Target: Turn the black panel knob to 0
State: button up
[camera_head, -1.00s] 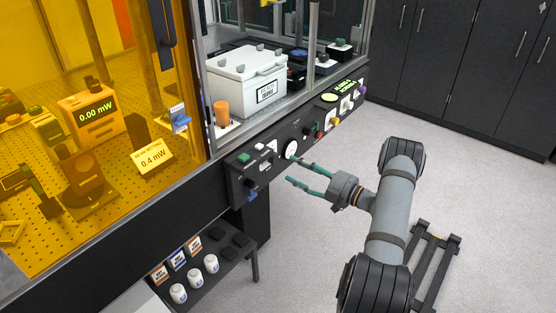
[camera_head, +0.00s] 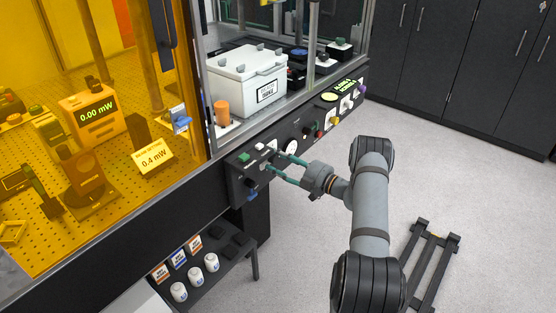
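The dark control panel (camera_head: 240,188) runs along the front edge of the bench and carries several knobs, buttons and a round white dial (camera_head: 290,148). My gripper (camera_head: 273,161) is open, with its two greenish fingers spread and their tips at or very near the panel face, left of and below the white dial. A small dark shape shows around the fingertips; I cannot tell whether it is the black panel knob, or whether the fingers touch it. No knob marking or pointer can be read at this size.
A green button (camera_head: 244,157) and a blue knob (camera_head: 251,194) sit on the panel's left part. Red, yellow and purple controls sit farther right. A white lidded box (camera_head: 247,82) stands above the panel. A lower shelf holds small white jars (camera_head: 196,273).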

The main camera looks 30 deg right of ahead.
jog(key=c, duration=0.9)
